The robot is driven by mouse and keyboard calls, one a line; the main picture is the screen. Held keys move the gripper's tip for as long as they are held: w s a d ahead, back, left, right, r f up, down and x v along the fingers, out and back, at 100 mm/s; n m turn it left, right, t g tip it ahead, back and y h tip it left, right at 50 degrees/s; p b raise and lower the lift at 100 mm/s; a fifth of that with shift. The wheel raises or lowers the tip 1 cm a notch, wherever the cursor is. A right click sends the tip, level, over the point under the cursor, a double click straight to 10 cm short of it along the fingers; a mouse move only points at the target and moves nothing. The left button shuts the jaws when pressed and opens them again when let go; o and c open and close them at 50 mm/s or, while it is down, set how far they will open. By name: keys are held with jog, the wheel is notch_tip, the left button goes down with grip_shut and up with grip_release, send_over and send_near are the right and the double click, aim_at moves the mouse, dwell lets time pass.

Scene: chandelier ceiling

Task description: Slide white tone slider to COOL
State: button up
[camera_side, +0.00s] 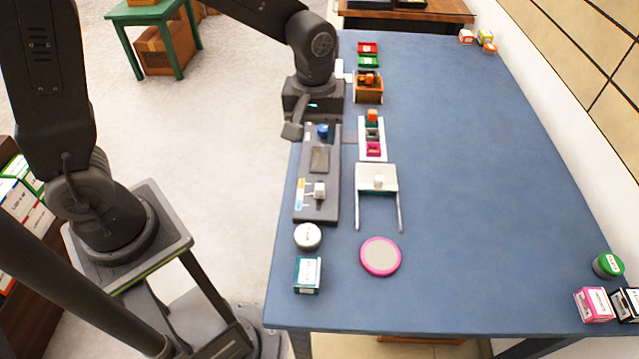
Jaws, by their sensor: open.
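A dark control panel (330,212) lies along the left part of the blue table. The white slider knob (319,190) sits near its front end, beside a small coloured label strip (300,194) whose lettering is too small to read. The panel also bears a blue knob (323,131) at its far end and a dark flat block (319,160) in the middle. My gripper (316,124) is open and empty over the far end of the panel, near the blue knob and well away from the white knob. Its fingers are partly hidden by its own body.
Right of the panel stand a white two-legged frame (376,184), a white tray (364,154) of coloured blocks and a wooden box (368,94). In front are a white round tin (307,236), a teal box (307,274) and a pink-rimmed disc (380,257). The table's middle is clear.

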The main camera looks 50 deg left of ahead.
aim_at(320, 187)
jog(key=f, duration=1.5)
jog(key=shift+w+d+f, duration=0.1)
jog(key=shift+w+d, duration=0.1)
jog(key=shift+w, duration=0.1)
jog(key=shift+c, duration=0.4)
grip_shut()
